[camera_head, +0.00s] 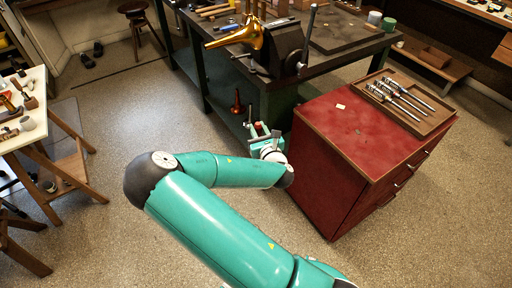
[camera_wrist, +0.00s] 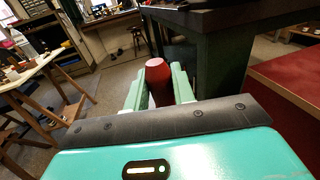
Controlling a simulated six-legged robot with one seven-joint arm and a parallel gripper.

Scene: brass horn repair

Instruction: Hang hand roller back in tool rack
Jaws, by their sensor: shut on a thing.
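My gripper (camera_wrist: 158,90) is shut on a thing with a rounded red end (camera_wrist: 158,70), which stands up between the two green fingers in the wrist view. This may be the hand roller; its rest is hidden by the fingers and palm. In the head view my gripper (camera_head: 262,133) is held beside the left side of the red cabinet, in front of the dark workbench, and the held thing is too small to make out. I cannot pick out the tool rack for certain in either view.
The red cabinet (camera_head: 350,135) carries a wooden tray (camera_head: 433,121) with several metal tools. The dark workbench (camera_head: 345,58) holds a brass horn (camera_head: 240,36) and a vise (camera_head: 286,45). A stool (camera_head: 133,8) stands at the back. Open floor (camera_head: 115,110) lies left of my arm.

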